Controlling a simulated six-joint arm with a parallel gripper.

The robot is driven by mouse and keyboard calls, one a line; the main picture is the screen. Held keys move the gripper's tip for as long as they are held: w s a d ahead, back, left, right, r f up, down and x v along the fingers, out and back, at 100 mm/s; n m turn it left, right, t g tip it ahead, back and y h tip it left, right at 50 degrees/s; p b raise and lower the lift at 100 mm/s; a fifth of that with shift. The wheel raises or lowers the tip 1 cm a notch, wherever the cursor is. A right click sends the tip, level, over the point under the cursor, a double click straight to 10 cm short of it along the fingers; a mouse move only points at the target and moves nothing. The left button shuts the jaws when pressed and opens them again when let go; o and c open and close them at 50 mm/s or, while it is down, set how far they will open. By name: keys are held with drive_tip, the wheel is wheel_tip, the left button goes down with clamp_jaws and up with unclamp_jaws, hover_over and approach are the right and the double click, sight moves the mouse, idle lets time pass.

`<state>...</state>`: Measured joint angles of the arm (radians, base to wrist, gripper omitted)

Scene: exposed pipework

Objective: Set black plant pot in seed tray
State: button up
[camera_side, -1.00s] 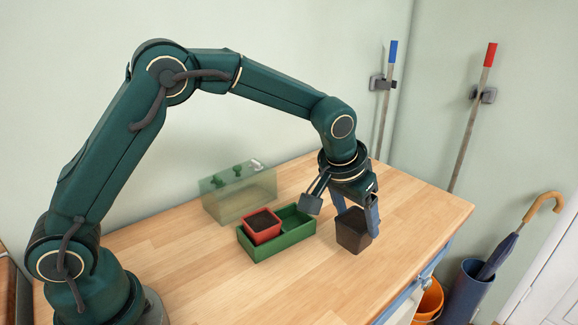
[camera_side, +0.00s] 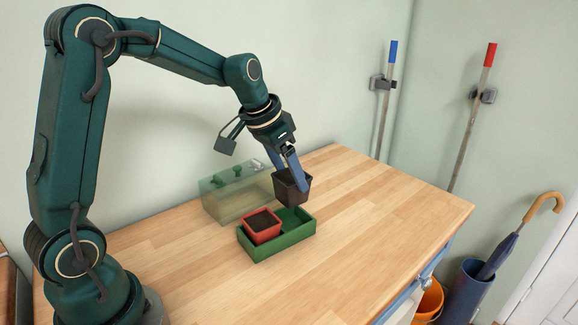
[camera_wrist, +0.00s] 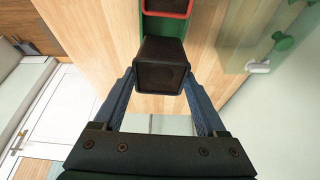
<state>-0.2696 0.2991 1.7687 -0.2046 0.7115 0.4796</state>
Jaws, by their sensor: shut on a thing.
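The black plant pot (camera_side: 292,188) is held up by my gripper (camera_side: 291,174), which is shut on it. In the side view the pot hangs above and behind the right end of the green seed tray (camera_side: 284,241). In the wrist view the pot (camera_wrist: 162,67) sits between the two blue fingers and hides part of the tray (camera_wrist: 155,26). A red pot with dark soil (camera_side: 262,224) stands in the left part of the tray. The right part of the tray is empty.
A translucent green box (camera_side: 232,195) with green knobs and a pale tap-like piece stands behind the tray. The wooden worktop (camera_side: 385,215) is clear to the right. An orange bucket (camera_side: 428,300) and an umbrella stand (camera_side: 468,290) are beyond its edge.

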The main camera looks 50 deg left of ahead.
sight(288, 201)
wheel_tip(288, 201, down, 7)
drive_tip(key=shift+f, duration=0.15)
drive_tip(key=shift+f, duration=0.1)
idle(0.3)
drive_tip(key=o, duration=1.4)
drive_tip(key=shift+r, duration=0.25)
drive_tip(key=v, duration=1.1)
drive_tip(key=shift+s+r, duration=0.1)
drive_tip(key=shift+r, duration=0.15)
drive_tip(key=s+d, duration=0.3)
drive_tip(key=s, duration=0.4)
drive_tip(key=s+d+t, duration=0.1)
drive_tip(key=s+d, duration=0.3)
drive_tip(key=s, duration=0.4)
drive_tip(key=shift+s+f+n, duration=0.15)
drive_tip(key=shift+s+n, duration=0.1)
drive_tip(key=shift+n, duration=0.15)
